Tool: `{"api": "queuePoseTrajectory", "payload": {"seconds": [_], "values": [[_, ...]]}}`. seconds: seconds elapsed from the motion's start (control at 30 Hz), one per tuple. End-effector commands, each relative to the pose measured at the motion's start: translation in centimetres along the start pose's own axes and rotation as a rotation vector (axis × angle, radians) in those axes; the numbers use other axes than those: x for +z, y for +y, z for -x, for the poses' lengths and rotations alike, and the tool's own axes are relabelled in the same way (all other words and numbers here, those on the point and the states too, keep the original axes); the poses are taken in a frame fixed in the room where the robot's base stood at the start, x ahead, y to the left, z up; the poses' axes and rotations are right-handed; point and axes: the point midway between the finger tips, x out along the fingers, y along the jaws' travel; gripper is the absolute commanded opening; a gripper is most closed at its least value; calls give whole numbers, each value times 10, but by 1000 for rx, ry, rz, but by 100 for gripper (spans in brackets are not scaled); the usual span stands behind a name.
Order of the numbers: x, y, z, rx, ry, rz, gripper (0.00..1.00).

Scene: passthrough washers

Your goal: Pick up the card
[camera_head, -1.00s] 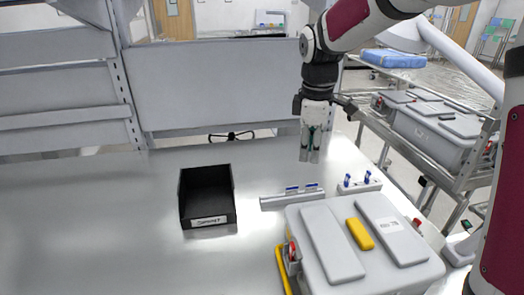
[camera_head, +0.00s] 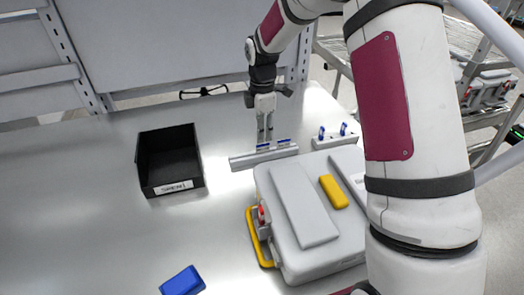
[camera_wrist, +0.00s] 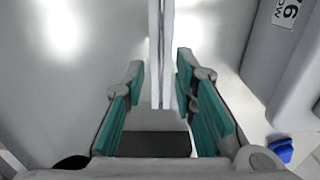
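My gripper (camera_head: 265,136) points down at the silver bar (camera_head: 246,160) with blue pieces (camera_head: 273,145) on top, just behind the grey case. In the wrist view my gripper (camera_wrist: 160,66) has its two green-padded fingers apart, one on each side of a thin pale upright strip (camera_wrist: 160,40). A gap shows on both sides of the strip, so it is not gripped. The strip runs lengthwise between the fingers; I cannot tell whether it is the bar or a card. No separate card can be made out in the head view.
A black open bin (camera_head: 170,187) with a label stands to the left. The grey case (camera_head: 304,203) with a yellow block (camera_head: 334,192) is in front. A second holder with blue pegs (camera_head: 335,140) is at right. A blue object (camera_head: 182,282) lies at the front. The left table is clear.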

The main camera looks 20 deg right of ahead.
Motion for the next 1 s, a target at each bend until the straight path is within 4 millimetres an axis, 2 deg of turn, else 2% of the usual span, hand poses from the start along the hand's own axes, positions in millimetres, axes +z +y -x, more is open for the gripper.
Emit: {"api": "queuePoseTrajectory", "payload": {"seconds": [0.17,0.5,0.8,0.93,1.0], "values": [[-1,0,-11,-1,0,0,25],[-4,0,-54,0,0,0,25],[-3,-1,-58,1,0,0,25],[-3,-1,-58,1,0,0,3],[-3,-1,-58,1,0,0,0]]}}
